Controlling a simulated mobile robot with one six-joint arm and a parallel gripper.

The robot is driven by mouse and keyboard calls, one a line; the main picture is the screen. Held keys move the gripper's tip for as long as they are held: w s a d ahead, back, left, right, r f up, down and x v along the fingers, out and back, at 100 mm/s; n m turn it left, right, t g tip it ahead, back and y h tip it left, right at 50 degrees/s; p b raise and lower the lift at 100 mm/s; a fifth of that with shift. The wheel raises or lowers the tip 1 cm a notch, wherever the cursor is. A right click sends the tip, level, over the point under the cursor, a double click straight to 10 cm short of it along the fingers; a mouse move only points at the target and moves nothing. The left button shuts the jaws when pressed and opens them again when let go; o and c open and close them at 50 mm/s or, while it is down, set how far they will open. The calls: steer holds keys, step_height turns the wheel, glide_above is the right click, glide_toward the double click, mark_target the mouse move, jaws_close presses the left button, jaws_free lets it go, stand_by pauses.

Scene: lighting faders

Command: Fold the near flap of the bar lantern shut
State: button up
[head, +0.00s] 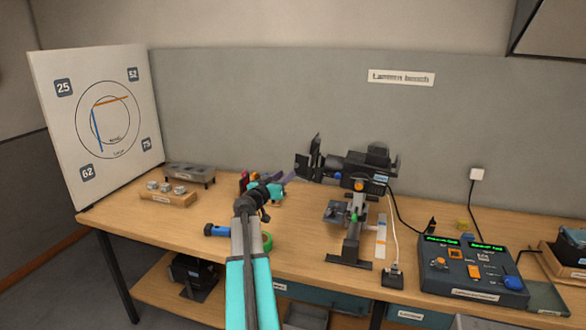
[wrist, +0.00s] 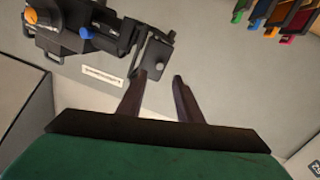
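The bar lantern (head: 350,168) is a black lamp on a stand on the bench, with black flaps at its left end. One flap (head: 303,166) stands out on the side toward my gripper. In the wrist view a dark flap (wrist: 152,66) with a small pale knob (wrist: 158,65) hangs off the lantern (wrist: 85,28). My gripper (head: 292,177) is left of the flaps. In the wrist view my gripper (wrist: 161,76) has its two dark fingers apart with nothing held. The knob appears between the fingertips, nearer the left one; contact cannot be told.
A control desk (head: 470,265) with green displays stands at the right, with cables by the lantern stand (head: 352,235). A wooden block with knobs (head: 167,192) and a grey rack (head: 190,174) are at the left. Coloured items (wrist: 285,14) hang at the wrist view's upper right.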

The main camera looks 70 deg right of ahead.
mark_target(295, 166)
steer(key=shift+s+d+p, duration=0.15)
steer(key=shift+d+p, duration=0.1)
steer(key=shift+d, duration=1.05)
steer(key=shift+s+d+p, duration=0.2)
steer(key=shift+d+p, duration=0.05)
steer(key=shift+d, duration=1)
steer(key=shift+s+d+p, duration=0.15)
steer(key=shift+d+p, duration=0.1)
steer(key=shift+d, duration=1.05)
jaws_close()
